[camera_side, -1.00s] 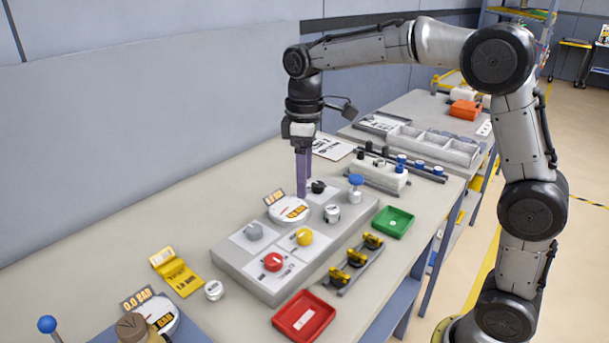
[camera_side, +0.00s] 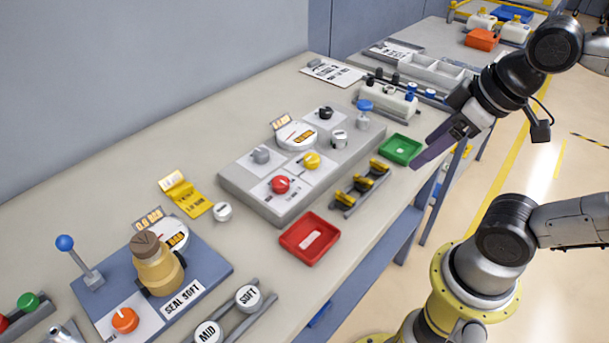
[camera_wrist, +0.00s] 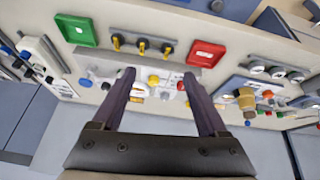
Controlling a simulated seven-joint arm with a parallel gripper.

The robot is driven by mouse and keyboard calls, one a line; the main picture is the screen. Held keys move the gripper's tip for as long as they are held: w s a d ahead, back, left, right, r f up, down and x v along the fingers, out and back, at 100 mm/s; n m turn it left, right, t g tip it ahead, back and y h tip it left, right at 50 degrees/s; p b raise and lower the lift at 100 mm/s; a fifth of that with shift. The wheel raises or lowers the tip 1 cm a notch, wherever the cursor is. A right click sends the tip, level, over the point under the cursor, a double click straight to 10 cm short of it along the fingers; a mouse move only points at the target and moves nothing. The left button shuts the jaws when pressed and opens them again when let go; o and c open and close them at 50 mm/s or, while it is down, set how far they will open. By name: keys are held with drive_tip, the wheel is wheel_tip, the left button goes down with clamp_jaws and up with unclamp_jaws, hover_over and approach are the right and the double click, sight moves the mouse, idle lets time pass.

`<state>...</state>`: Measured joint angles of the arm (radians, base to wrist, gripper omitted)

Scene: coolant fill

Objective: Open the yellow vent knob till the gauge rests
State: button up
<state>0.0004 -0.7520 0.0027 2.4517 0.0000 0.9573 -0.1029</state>
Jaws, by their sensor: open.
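The yellow vent knob (camera_side: 312,160) sits on a white plate of the grey panel (camera_side: 240,183), and also shows between my fingers in the wrist view (camera_wrist: 153,79). The round white gauge (camera_side: 295,134) with an orange label is just behind it, with a small display (camera_side: 281,121) at its edge. I cannot read the gauge at this size. My gripper (camera_side: 420,160) is open and empty, tilted, out by the table's right edge beyond the green tray. It is well apart from the knob. In the wrist view my two purple fingers (camera_wrist: 159,73) are spread.
The panel also bears red (camera_side: 280,184), grey (camera_side: 261,155), black (camera_side: 325,113) and white (camera_side: 339,138) knobs. A green tray (camera_side: 401,150), a rack of yellow-topped parts (camera_side: 362,186) and a red tray (camera_side: 310,238) line its right side. A blue-based station (camera_side: 215,268) stands nearer.

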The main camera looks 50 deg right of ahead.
drive_tip(key=shift+f+m, duration=0.6)
drive_tip(key=shift+f, duration=0.05)
